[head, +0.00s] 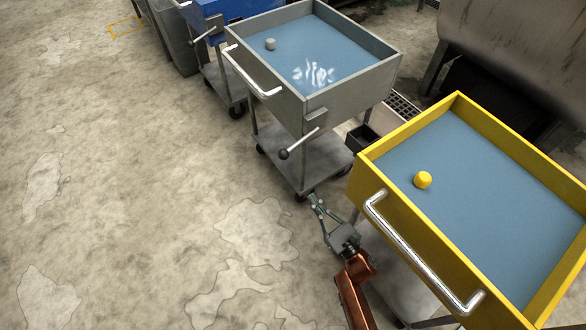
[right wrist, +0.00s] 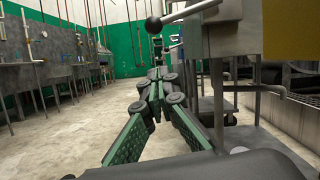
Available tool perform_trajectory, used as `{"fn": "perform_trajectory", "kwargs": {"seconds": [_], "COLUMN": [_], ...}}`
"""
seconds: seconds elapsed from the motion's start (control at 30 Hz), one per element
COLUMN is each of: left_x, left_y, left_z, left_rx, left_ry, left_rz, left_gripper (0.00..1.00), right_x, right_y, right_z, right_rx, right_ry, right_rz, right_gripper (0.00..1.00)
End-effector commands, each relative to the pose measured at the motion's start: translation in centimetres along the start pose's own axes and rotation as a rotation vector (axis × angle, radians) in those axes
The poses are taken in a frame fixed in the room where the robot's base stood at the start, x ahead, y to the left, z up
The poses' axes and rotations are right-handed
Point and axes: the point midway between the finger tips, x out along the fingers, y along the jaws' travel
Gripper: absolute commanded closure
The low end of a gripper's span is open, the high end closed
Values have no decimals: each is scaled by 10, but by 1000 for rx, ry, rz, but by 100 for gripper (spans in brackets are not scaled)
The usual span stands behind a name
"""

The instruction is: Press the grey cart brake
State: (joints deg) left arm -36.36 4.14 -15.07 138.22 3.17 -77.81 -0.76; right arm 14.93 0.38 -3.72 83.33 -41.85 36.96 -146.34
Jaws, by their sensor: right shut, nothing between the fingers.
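The grey cart (head: 318,116) stands at the upper middle of the head view, with a blue top surface inside its raised rim. A lever with a black ball knob (head: 284,154) sticks out from its near side, below the tray. In the right wrist view this lever's knob (right wrist: 154,25) shows above the fingers, beside the grey cart's body (right wrist: 228,38). My right gripper (head: 313,197) is shut and empty, low beside the grey cart's near leg, below and right of the knob and apart from it. It also shows in the right wrist view (right wrist: 157,76). My left gripper is not in view.
A yellow cart (head: 358,182) with a silver handle stands close on the right of my right arm. A blue cart (head: 230,10) with a similar lever stands behind the grey one. The concrete floor (head: 130,170) on the left is clear.

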Motion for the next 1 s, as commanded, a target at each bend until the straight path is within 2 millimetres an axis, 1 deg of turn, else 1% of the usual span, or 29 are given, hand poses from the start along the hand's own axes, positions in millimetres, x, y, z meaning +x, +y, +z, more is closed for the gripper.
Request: {"fn": "perform_trajectory", "kwargs": {"seconds": [0.13,0.27,0.5,0.63,0.7,0.8,1.0], "left_x": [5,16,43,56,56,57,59], "left_y": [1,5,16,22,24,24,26], "left_z": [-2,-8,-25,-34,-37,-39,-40], "left_rx": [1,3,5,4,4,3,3], "left_ry": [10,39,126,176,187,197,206], "left_rz": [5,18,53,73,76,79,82], "left_gripper": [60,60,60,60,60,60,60], "right_x": [8,26,76,101,109,118,127], "right_y": [0,1,1,1,0,0,0], "right_z": [-1,-2,-4,-4,7,17,26], "right_rx": [2,3,4,4,1,0,3], "right_ry": [0,0,0,2,0,0,2], "right_rz": [1,2,2,1,1,1,-1], "right_gripper": [100,100,100,100,100,100,100]}}
